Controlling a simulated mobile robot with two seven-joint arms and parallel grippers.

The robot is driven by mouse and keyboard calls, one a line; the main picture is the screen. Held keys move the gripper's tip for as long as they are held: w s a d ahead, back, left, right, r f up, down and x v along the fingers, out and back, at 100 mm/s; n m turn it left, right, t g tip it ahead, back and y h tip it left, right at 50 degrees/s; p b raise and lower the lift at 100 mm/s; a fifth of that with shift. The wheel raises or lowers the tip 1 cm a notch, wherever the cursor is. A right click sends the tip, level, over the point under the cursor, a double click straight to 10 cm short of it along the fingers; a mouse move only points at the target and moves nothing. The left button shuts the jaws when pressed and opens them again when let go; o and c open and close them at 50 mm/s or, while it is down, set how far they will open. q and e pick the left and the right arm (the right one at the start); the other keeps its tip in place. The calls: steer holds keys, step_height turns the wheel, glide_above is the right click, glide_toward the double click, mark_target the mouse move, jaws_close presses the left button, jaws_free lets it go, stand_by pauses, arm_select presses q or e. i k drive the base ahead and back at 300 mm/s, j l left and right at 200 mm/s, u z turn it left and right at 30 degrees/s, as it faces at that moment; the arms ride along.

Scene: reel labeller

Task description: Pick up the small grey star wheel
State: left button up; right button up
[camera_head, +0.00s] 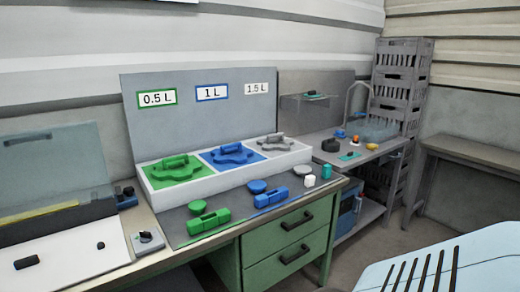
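The small grey star wheel (276,142) sits in the right-hand bay of a white rack (218,180), below the "1.5 L" label. It has a raised bar handle on top. A blue star wheel (233,154) lies in the middle bay under "1 L", and a larger green one (175,169) in the left bay under "0.5 L". Nothing visibly covers the grey wheel. Neither of my grippers is in view.
A grey back panel (199,120) stands behind the rack. In front lie green parts (208,222), blue parts (272,200), a grey disc (303,170) and a small white block (310,181). A side table (372,157) with small items stands right of the bench. Stacked crates (399,80) stand behind it.

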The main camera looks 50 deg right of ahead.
mark_target(272, 142)
steer(key=z, duration=1.75)
steer(key=i+l, duration=1.3)
steer(key=l, duration=0.15)
steer(key=i+l, duration=1.25)
steer(key=l, duration=0.2)
steer(key=l+z, duration=0.05)
